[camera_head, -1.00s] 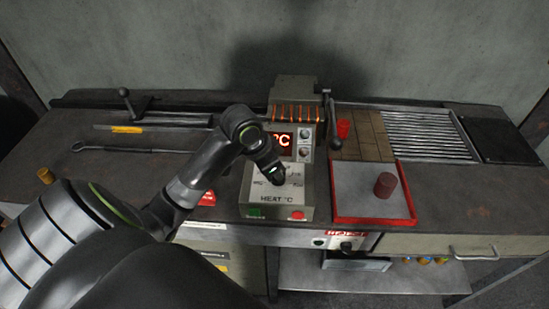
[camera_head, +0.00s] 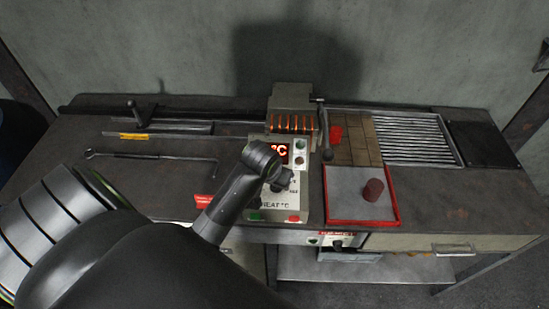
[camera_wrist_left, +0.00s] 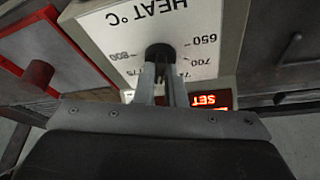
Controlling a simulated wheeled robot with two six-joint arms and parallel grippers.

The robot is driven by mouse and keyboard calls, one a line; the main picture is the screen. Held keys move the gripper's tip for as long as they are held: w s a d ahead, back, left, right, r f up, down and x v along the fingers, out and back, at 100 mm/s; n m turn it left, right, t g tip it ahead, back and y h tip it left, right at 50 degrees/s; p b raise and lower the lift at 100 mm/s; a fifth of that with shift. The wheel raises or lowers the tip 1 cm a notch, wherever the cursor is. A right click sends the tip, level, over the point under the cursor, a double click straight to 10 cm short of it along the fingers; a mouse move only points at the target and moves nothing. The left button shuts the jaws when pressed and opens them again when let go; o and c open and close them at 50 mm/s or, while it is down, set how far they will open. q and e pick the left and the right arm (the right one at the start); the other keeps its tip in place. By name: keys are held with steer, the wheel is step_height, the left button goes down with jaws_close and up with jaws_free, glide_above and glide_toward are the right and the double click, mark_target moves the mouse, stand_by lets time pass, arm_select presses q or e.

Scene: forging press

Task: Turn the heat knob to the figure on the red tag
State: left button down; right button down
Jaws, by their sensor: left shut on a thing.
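In the left wrist view the panel (camera_wrist_left: 105,30) appears upside down, with the figures 650, 700 and 800 readable around a dark round knob (camera_wrist_left: 159,51). My left gripper (camera_wrist_left: 161,68) is shut on the knob, its two fingers on either side. The knob's pointer is hidden. A red tag (camera_head: 204,200) lies left of the panel; its figure is too small to read. My right gripper is not in view.
A red-rimmed tray (camera_head: 332,218) with a red cylinder (camera_head: 373,190) stands close right of the panel. Behind the panel is a red °C display (camera_head: 279,151) and a unit with glowing bars (camera_head: 292,123).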

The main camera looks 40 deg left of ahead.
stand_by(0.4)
arm_select(q)
steer(key=c, duration=1.5)
jaws_free()
